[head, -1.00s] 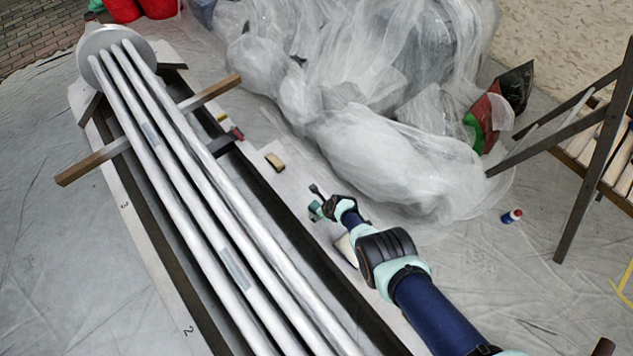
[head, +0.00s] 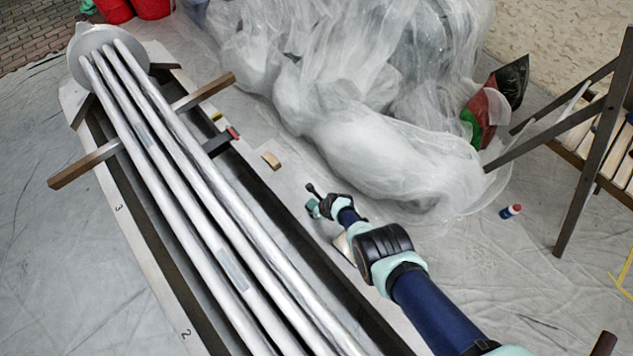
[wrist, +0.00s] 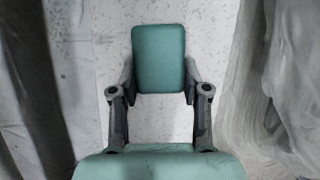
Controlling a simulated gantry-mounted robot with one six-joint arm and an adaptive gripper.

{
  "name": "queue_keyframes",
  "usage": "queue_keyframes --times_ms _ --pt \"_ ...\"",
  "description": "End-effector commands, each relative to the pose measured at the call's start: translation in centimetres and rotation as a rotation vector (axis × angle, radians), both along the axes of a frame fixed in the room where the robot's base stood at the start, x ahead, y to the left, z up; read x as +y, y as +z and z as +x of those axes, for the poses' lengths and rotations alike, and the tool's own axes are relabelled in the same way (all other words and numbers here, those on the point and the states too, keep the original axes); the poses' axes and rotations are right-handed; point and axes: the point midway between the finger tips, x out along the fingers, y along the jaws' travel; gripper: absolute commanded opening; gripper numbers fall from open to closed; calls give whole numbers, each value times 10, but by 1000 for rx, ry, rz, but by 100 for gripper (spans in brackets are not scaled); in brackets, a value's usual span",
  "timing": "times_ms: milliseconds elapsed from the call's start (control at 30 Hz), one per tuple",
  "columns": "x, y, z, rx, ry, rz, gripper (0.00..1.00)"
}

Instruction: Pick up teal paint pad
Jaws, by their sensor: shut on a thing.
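The teal paint pad (wrist: 158,58) is a rounded rectangular block, upright in the middle of the wrist view. My gripper (wrist: 160,80) has a dark finger on each side of its lower part and is shut on it. In the head view the pad (head: 312,207) is a small teal spot at the tip of my gripper (head: 317,203), over the pale board beside the rack of pipes. The gap between the pad and the surface below cannot be told.
Long pale pipes (head: 190,200) lie in a dark frame to the left. A tan block (head: 271,161) lies on the board beyond my gripper. Plastic-wrapped bulk (head: 390,150) stands close on the right. A small blue-and-red bottle (head: 511,211) and a wooden trestle (head: 575,150) are farther right.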

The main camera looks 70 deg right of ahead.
Motion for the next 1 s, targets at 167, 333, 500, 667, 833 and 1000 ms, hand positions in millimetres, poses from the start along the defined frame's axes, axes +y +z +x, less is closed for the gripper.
queue_keyframes --times_ms 167,333,500,667,833,1000 --pt "0 12 0 0 0 0 12" --pt "0 36 0 -1 0 0 12" --pt "-1 83 1 -2 1 -1 12" --pt "0 138 0 -1 1 0 12" --pt "0 183 1 -2 2 1 12" --pt "0 200 1 -2 2 1 12"
